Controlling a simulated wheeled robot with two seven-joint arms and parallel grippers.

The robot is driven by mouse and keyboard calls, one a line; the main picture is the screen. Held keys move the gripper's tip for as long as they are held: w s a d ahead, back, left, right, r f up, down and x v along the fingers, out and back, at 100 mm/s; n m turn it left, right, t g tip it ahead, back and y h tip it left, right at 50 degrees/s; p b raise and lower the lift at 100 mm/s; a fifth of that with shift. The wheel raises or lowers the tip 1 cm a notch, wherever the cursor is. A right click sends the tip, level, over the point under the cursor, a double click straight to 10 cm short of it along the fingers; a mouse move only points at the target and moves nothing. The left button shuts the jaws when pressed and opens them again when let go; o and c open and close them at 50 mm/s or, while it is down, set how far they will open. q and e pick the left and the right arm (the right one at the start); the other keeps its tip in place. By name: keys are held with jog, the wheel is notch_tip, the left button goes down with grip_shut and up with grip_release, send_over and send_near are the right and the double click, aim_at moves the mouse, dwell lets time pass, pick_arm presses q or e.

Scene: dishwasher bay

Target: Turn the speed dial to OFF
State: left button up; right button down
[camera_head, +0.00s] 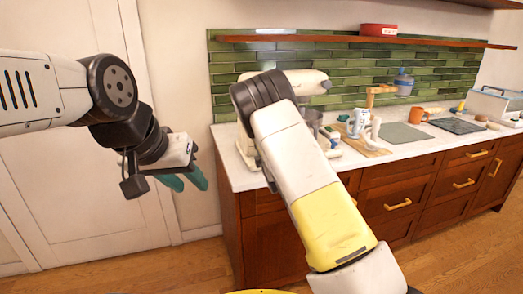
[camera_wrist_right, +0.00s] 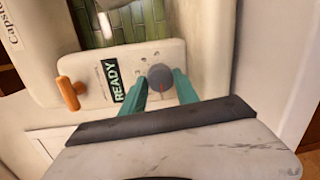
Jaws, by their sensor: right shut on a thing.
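The speed dial (camera_wrist_right: 158,75) is a round grey knob with a red mark, on the pale front panel (camera_wrist_right: 108,57) of a white appliance, beside a READY label (camera_wrist_right: 116,80). The red mark points towards the lower part of the right wrist view. My right gripper (camera_wrist_right: 163,84) has its teal fingers on either side of the dial, shut on it. In the head view the appliance (camera_head: 305,80) stands at the counter's left end; my right arm hides its panel and the right gripper. My left gripper (camera_head: 187,180) hangs empty with its teal fingers apart, in front of the door.
An orange lever (camera_wrist_right: 71,93) sticks out at the panel's left side. The white counter (camera_head: 345,160) holds a wooden board (camera_head: 372,150), an orange mug (camera_head: 416,115) and a grey mat (camera_head: 403,134). A red bowl (camera_head: 378,30) is on the shelf above.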

jog(key=shift+n, duration=0.4)
jog(key=c, duration=0.9)
grip_release()
jog(key=shift+s, duration=0.1)
jog(key=v, duration=0.7)
jog(key=shift+s, duration=0.35)
